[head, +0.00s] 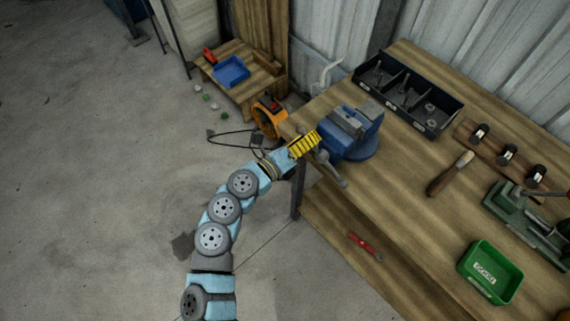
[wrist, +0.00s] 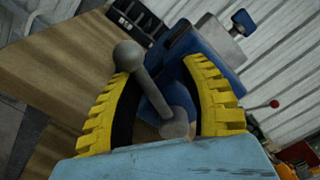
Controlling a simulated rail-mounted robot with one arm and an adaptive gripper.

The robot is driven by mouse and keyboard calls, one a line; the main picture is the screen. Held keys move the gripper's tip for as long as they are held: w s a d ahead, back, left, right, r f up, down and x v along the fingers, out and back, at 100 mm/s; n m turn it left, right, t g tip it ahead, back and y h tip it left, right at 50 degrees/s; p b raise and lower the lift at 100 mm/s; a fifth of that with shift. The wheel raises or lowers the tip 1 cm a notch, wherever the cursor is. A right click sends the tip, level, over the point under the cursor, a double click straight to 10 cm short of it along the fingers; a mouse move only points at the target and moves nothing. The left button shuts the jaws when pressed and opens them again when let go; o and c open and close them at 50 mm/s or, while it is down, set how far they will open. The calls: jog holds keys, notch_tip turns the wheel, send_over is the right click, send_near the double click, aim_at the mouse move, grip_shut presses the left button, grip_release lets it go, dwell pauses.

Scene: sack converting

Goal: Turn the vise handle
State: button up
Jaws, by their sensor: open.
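The blue vise (head: 352,132) is mounted at the near left corner of the workbench. Its grey handle (head: 331,168) slants down to the right in front of the vise in the head view. In the wrist view the handle (wrist: 152,85) has a round ball at its upper left end and meets a round hub (wrist: 174,126) at its lower end. My gripper (head: 305,145) has yellow ribbed fingers and is at the vise's front. In the wrist view its open fingers (wrist: 165,88) stand on either side of the handle, with a gap visible. Contact cannot be told.
The wooden workbench (head: 400,180) carries a black divided tray (head: 408,93), a wooden-handled tool (head: 450,174), a green bin (head: 489,272) and a green machine (head: 527,215). A red tool (head: 365,246) lies on the lower shelf. A small table holds a blue tray (head: 231,71).

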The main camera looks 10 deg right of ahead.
aim_at(314, 147)
jog(key=m+b, duration=0.1)
jog(key=s+r+m, duration=0.1)
jog(key=m, duration=0.1)
jog(key=shift+d+b, duration=0.2)
jog(key=shift+b, duration=0.15)
jog(key=m, duration=0.1)
jog(key=m+b, duration=0.1)
jog(key=s+r+m, duration=0.1)
jog(key=shift+s+d+b, duration=0.1)
jog(key=shift+d+b, duration=0.2)
jog(key=shift+b, duration=0.05)
jog(key=p+v, duration=0.2)
jog(key=v, duration=1.5)
jog(key=s+d+r+n+h+p, duration=0.2)
jog(key=r+h+p, duration=0.1)
jog(key=r+p, duration=0.3)
jog(key=s+d+r+n+h+p, duration=0.2)
jog(key=r+p, duration=0.4)
jog(key=r, duration=0.4)
jog(key=shift+s+g+h, duration=0.3)
jog(key=shift+s+h, duration=0.4)
jog(key=shift+s, duration=0.05)
jog(key=shift+r, duration=0.1)
